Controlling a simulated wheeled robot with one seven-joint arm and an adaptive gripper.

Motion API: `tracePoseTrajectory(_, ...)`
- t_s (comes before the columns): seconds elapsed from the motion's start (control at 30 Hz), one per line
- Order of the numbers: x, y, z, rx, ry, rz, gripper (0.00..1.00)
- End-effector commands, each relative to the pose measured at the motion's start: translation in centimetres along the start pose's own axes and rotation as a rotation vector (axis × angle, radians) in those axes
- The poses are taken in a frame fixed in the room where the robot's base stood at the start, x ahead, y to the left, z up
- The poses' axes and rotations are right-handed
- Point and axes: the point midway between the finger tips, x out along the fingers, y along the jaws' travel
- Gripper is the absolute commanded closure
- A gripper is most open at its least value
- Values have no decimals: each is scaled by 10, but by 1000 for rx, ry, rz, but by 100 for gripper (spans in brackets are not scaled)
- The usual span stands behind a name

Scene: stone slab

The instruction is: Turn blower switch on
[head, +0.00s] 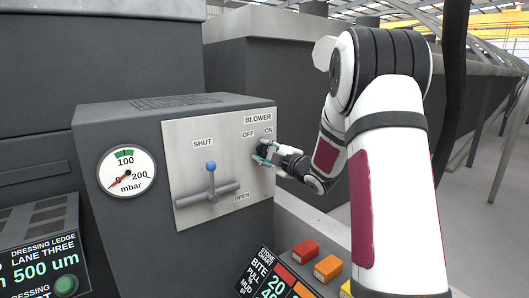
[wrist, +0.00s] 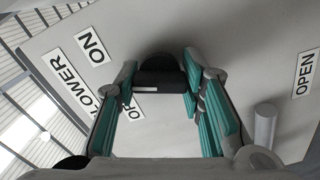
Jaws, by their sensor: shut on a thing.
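The blower switch is a black knob (wrist: 160,72) with a short white mark, seen in the wrist view. The mark lies toward the left of its face, on the side of the labels; I cannot tell which label it points at. The ON label (wrist: 91,46) is up and left of the knob, and the OFF label (wrist: 133,110) is below left, partly hidden by a finger. My gripper (head: 266,153) is at the panel's right side under the BLOWER label (head: 258,119). Its teal-padded fingers (wrist: 160,70) are shut on the knob, one on each side.
The metal panel (head: 185,135) also carries a blue-tipped lever (head: 211,167) between SHUT and OPEN labels, left of my gripper. A round pressure gauge (head: 127,171) is further left. Red and orange blocks (head: 328,268) sit below right, near a dark text board (head: 262,275).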

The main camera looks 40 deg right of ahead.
Motion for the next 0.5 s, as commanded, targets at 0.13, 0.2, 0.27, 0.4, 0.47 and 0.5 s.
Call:
tracePoseTrajectory(0.13,0,1,1,117,-3,0,92)
tracePoseTrajectory(0.2,0,0,1,165,-3,0,92)
tracePoseTrajectory(0.27,0,0,1,202,-3,0,92)
tracePoseTrajectory(0.4,0,0,1,271,-3,0,92)
tracePoseTrajectory(0.47,0,0,1,292,-3,0,92)
tracePoseTrajectory(0.5,0,0,1,306,-3,0,92)
